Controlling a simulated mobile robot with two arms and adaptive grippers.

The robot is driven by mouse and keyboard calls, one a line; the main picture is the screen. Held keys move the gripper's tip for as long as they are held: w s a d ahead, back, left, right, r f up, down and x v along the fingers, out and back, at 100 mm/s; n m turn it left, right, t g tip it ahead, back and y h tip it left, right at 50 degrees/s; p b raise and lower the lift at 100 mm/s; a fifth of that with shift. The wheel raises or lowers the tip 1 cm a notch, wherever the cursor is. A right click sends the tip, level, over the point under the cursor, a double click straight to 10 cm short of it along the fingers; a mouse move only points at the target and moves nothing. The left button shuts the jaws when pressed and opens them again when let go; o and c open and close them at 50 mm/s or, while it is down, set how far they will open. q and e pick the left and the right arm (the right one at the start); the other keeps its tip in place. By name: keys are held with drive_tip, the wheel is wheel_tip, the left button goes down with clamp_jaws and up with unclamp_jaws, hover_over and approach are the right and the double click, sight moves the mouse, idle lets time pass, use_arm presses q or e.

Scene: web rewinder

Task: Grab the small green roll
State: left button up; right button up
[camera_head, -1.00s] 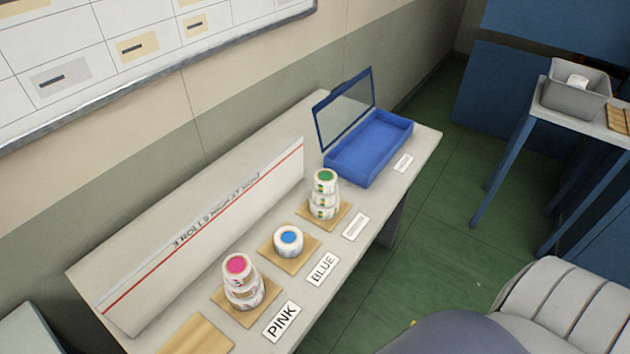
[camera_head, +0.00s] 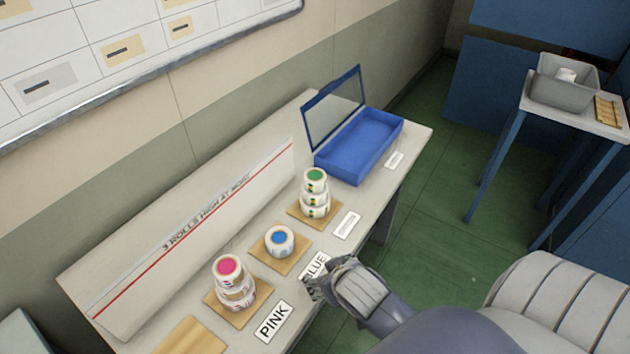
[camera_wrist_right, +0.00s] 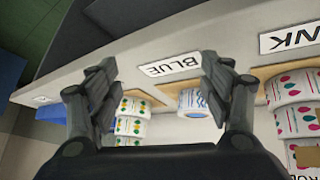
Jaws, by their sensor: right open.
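A stack of white rolls with green centres stands on a wooden pad; its top small green roll (camera_head: 315,176) shows in the head view, and the stack also shows in the right wrist view (camera_wrist_right: 131,127). My right gripper (camera_head: 312,285) is at the table's front edge, over the BLUE label, short of the stack. In the right wrist view my right gripper (camera_wrist_right: 152,85) is open and empty, its fingers apart, with the green rolls partly behind the left finger. My left gripper is not in view.
A single blue roll (camera_head: 279,239) and a stack of pink rolls (camera_head: 232,285) stand on neighbouring pads. A blue open case (camera_head: 358,150) lies at the table's far end. A white board (camera_head: 190,235) runs along the back. A grey bin (camera_head: 564,82) stands on another table.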

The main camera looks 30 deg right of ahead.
drive_tip(key=w+d+r+m+t+h, duration=0.1)
drive_tip(key=w+d+r+m+t, duration=0.15)
drive_tip(key=w+d+r, duration=0.4)
drive_tip(key=t+h, duration=0.1)
drive_tip(key=t, duration=0.2)
approach(316, 179)
drive_tip(key=shift+m+t, duration=0.25)
drive_tip(key=shift+m, duration=0.1)
drive_tip(key=x, duration=0.5)
drive_tip(key=shift+w+f+p, duration=0.15)
drive_tip(key=shift+w+p, duration=0.25)
drive_tip(key=shift+w+d+f, duration=0.15)
drive_tip(key=shift+w, duration=0.2)
drive_tip(key=shift+w+d+f+p, duration=0.25)
drive_tip(key=shift+w+p, duration=0.1)
drive_tip(key=shift+w, duration=0.1)
drive_tip(key=shift+p+x, duration=0.45)
drive_tip(key=shift+x, duration=1.55)
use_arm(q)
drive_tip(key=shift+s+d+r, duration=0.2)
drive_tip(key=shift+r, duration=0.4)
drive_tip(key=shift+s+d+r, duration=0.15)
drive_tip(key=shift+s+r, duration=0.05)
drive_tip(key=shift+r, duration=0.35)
use_arm(e)
drive_tip(key=shift+s+f, duration=0.1)
drive_tip(key=shift+f, duration=0.05)
drive_tip(key=shift+c, duration=0.3)
drive_tip(key=c, duration=1.1)
